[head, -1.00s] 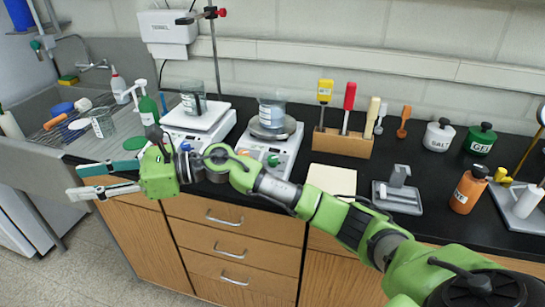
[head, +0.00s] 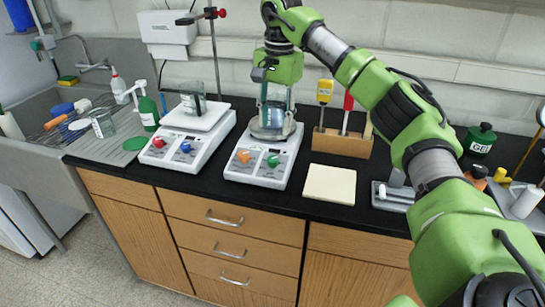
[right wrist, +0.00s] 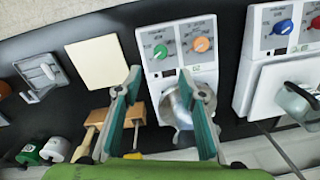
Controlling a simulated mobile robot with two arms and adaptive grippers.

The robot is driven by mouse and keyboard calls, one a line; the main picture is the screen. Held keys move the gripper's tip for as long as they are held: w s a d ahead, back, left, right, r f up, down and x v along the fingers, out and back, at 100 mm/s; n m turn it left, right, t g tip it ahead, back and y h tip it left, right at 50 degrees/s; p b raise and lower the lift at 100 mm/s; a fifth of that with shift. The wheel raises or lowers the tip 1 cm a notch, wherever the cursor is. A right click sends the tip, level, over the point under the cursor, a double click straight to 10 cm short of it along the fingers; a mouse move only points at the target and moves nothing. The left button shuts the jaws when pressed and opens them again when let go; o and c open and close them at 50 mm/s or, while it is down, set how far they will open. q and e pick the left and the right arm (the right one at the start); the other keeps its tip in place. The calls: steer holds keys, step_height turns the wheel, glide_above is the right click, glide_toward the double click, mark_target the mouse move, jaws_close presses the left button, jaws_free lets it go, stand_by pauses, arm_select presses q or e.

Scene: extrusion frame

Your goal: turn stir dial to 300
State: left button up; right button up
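The middle hotplate stirrer (head: 263,173) is white and has an orange dial (head: 244,156) and a green dial (head: 273,160) on its front. In the right wrist view the green dial (right wrist: 161,51) and orange dial (right wrist: 201,44) show past the fingertips. The dial labels are too small to read. A beaker (head: 272,112) stands on its round metal plate. My right gripper (head: 277,104) points down over this plate, its fingers overlapping the beaker in the picture. In the right wrist view the gripper (right wrist: 160,78) is open, with no object visibly gripped. My left gripper is out of view.
A second white stirrer (head: 193,148) with red and blue dials stands to the left, bearing a beaker (head: 193,97). A wooden tool block (head: 342,143) and a cream pad (head: 330,184) are to the right. A metal stand rod (head: 214,60) rises behind the stirrers.

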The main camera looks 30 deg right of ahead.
mark_target(273, 158)
steer(key=f, duration=0.4)
steer(key=f+p, duration=0.1)
steer(key=f, duration=0.7)
steer(key=shift+w+a+p, duration=0.15)
steer(key=shift+w+p, duration=0.15)
steer(key=shift+p, duration=0.05)
jaws_close()
